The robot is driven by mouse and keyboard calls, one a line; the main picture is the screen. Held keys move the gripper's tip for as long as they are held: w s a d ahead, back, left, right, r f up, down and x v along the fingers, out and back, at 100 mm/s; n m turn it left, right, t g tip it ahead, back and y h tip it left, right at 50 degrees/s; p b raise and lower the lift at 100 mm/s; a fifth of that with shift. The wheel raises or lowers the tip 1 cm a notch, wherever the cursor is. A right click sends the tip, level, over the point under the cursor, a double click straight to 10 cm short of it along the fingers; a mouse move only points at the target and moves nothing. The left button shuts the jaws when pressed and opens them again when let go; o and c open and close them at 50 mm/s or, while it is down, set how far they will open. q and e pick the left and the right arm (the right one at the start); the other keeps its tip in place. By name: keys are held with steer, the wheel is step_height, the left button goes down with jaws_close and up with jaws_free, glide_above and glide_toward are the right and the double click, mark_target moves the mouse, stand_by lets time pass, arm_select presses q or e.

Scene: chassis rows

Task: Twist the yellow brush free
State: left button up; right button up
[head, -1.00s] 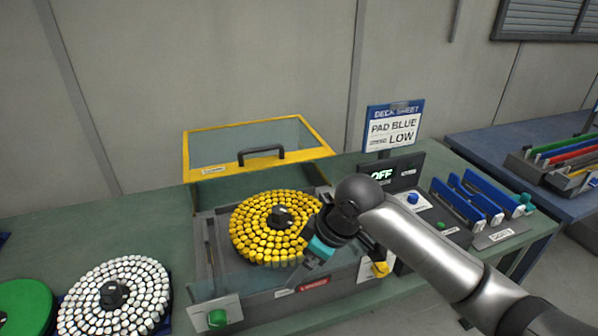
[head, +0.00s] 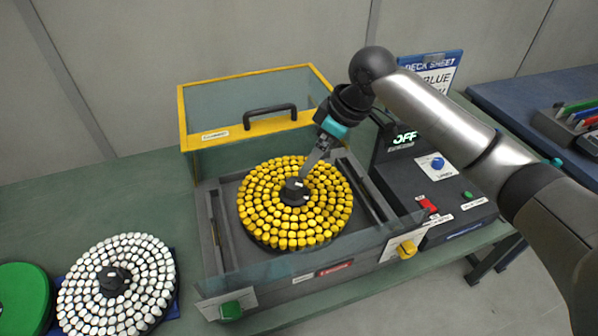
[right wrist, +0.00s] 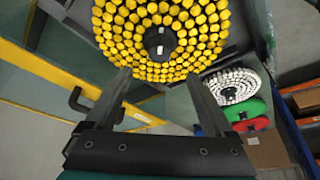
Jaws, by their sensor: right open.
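The yellow brush (head: 262,210) is a round disc of yellow tufts with a black hub (head: 294,192) at its centre. It lies in the grey machine bay (head: 215,262), under the raised yellow-framed lid (head: 215,139). My right gripper (head: 306,172) is just above and behind the hub, fingers pointing down toward it. In the right wrist view the two fingers (right wrist: 155,82) are apart with nothing between them, and the brush (right wrist: 125,45) and hub (right wrist: 160,41) lie beyond the tips. My left gripper is not in view.
A white brush (head: 150,277) and a green pad (head: 22,300) lie on the bench to the left. A control box (head: 440,200) with an OFF display stands right of the bay.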

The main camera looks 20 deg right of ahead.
mark_target(296, 184)
steer(key=b+x, duration=0.1)
steer(key=x, duration=1.1)
steer(key=shift+w+f, duration=0.1)
steer(key=shift+f, duration=0.15)
jaws_close()
stand_by(0.4)
steer(key=c, duration=0.6)
jaws_free()
steer(key=shift+c, duration=0.2)
jaws_close()
